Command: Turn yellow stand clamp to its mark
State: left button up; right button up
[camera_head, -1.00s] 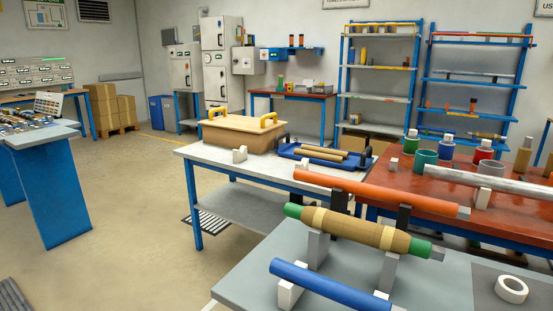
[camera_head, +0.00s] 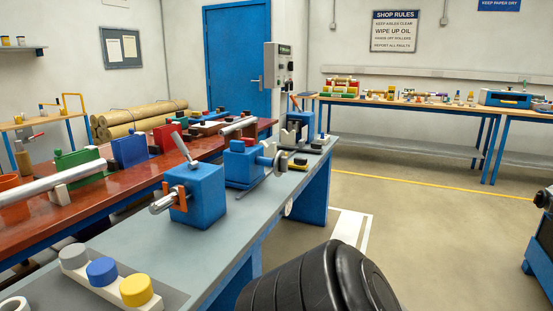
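A yellow round cap (camera_head: 136,290) sits at the near end of a white strip at the lower left, on the grey bench (camera_head: 218,222). A blue cap (camera_head: 102,271) and a grey cap (camera_head: 73,256) stand in line with it. I cannot tell whether the yellow cap is the yellow stand clamp, and I make out no mark on it. A blue block (camera_head: 196,196) with a grey lever and a metal spindle stands on the same bench. Another blue machine unit (camera_head: 243,165) is behind it. Neither of my grippers is in view.
A red bench (camera_head: 118,190) with a long metal bar and coloured blocks runs along the left. A white roll (camera_head: 14,305) is cut off at the lower left. The floor (camera_head: 420,220) right of the grey bench is largely clear. A dark machine (camera_head: 543,245) stands at the right edge.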

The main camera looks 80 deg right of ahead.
aim_at(298, 161)
jog(key=z, duration=3.4)
jog(key=k, duration=0.8)
jog(key=z, duration=2)
jog(key=i, duration=0.25)
jog(key=u, duration=1.25)
jog(key=i, duration=2.75)
jog(key=u, duration=0.8)
jog(key=i, duration=2.25)
jog(key=u, duration=2.3)
jog(key=i, duration=1.15)
jog(key=u, duration=1.15)
